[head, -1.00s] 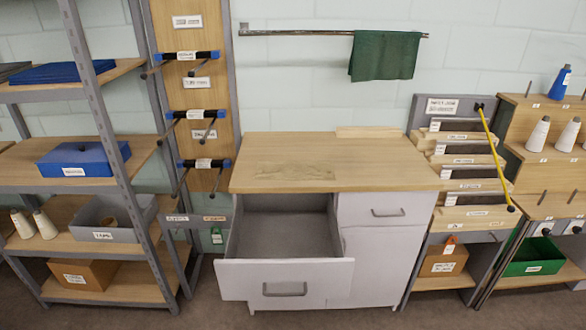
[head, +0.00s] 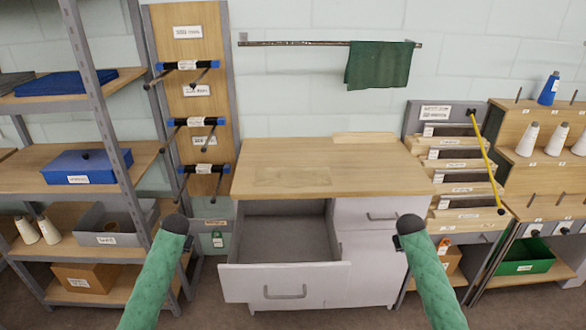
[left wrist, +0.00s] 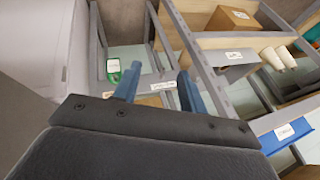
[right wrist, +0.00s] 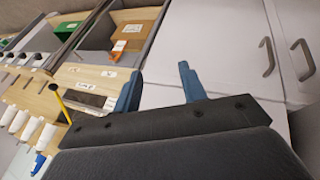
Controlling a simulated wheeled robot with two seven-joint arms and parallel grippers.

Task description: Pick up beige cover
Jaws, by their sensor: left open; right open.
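I cannot make out anything that is clearly a beige cover. A pale, flat wooden-looking strip (head: 365,138) lies at the back right of the worktop, and a slightly darker rectangular patch (head: 292,176) shows on its surface; I cannot tell whether either is the cover. My left gripper (left wrist: 158,82) is open and empty, with its two blue fingers apart. My right gripper (right wrist: 160,84) is also open and empty. In the head view both green-sleeved arms come in from the bottom, in front of the cabinet; the fingers do not show clearly there.
The worktop (head: 330,165) is otherwise clear. The cabinet's left drawer (head: 285,284) stands pulled out and looks empty. A metal shelf rack (head: 100,70) stands left. A slotted stand (head: 455,165) and a peg rack with cones (head: 530,140) stand right. A green cloth (head: 378,66) hangs on the wall rail.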

